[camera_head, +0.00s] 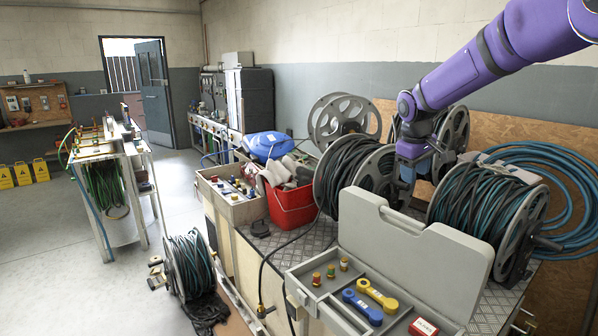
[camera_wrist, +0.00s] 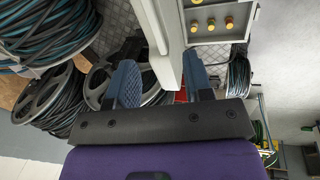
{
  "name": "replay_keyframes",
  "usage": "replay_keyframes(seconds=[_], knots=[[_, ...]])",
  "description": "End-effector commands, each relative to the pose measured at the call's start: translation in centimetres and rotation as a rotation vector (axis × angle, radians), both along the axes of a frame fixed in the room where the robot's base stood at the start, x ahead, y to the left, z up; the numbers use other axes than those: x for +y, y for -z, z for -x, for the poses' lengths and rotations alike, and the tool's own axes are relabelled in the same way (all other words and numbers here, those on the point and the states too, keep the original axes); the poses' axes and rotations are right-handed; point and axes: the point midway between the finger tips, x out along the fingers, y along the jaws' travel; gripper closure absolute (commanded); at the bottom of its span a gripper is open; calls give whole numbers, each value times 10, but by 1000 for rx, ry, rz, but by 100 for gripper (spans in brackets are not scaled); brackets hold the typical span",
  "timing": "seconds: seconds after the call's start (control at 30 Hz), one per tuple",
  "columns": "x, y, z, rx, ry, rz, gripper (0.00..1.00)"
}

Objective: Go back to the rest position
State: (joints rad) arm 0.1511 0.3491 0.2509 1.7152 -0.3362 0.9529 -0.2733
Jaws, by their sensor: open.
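My purple arm reaches in from the upper right of the head view. My gripper (camera_head: 408,172) points down among the hose reels, behind the raised lid of the grey case (camera_head: 415,245). Its lower part is partly hard to make out there. In the wrist view my gripper (camera_wrist: 163,80) shows two blue fingers spread apart, with nothing held between them. The case's pale lid edge (camera_wrist: 158,40) appears beyond the gap between the fingers. I cannot tell how far it is from them.
Hose reels (camera_head: 490,205) stand right and behind on the metal-topped bench. A red bucket (camera_head: 291,205) and a parts box (camera_head: 232,200) are to the left. The open case holds blue and yellow tools (camera_head: 377,295).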

Motion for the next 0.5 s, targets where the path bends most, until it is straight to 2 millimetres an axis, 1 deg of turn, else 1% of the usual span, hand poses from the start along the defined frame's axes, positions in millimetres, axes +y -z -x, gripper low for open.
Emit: replay_keyframes(seconds=[0.03, 0.17, 0.2, 0.33, 0.5], knots=[[2, -15, 16, -17, 13, 0, 53], [4, -41, 56, -48, 59, -8, 53], [4, -49, 68, -59, 72, -11, 53], [6, -70, 110, -94, 119, -27, 53], [6, -90, 166, -139, 183, -57, 53]])
